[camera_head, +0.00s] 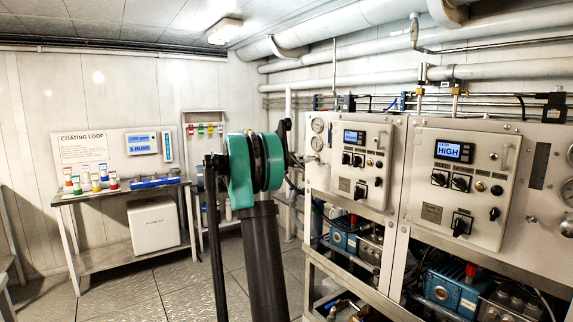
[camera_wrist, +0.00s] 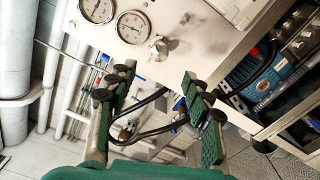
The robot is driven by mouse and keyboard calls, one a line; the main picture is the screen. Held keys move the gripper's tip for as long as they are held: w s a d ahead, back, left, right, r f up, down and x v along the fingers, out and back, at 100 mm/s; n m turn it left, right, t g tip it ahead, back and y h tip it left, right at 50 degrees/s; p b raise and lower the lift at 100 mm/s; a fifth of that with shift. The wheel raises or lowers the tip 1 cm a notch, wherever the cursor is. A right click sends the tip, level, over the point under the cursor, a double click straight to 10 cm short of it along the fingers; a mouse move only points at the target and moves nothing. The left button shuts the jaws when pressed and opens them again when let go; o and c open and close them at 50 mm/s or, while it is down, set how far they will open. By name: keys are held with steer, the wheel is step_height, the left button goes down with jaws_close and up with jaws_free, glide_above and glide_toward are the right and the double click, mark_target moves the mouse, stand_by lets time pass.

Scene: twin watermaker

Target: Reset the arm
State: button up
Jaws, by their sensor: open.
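My gripper (camera_wrist: 157,82) shows in the wrist view with its two green-padded fingers spread apart and nothing between them. It points toward the lower edge of a light panel with two round gauges (camera_wrist: 116,18) and a metal knob (camera_wrist: 159,45). Dark hoses (camera_wrist: 150,132) show in the gap between and behind the fingers; I cannot tell how far off they are. In the head view my green and black arm (camera_head: 241,170) stands raised in the middle, left of the control panels. My gripper is hidden there behind the arm or too small to tell.
Two control panels (camera_head: 347,160) (camera_head: 459,181) with displays and knobs stand on a frame at the right, above blue pumps (camera_head: 453,287). A bench (camera_head: 118,193) with coloured-top containers stands at the back left. Grey tiled floor (camera_head: 150,290) is clear at lower left.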

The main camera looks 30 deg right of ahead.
stand_by(0.3)
steer(key=s+a+f+m+t+y, duration=0.3)
steer(key=s+a+f+y, duration=1.5)
steer(key=s+a+f, duration=2)
steer(key=shift+s+f+m, duration=0.15)
steer(key=shift+s+m, duration=0.35)
steer(key=shift+m, duration=0.4)
steer(key=shift+w+d, duration=0.1)
steer(key=shift+d, duration=0.05)
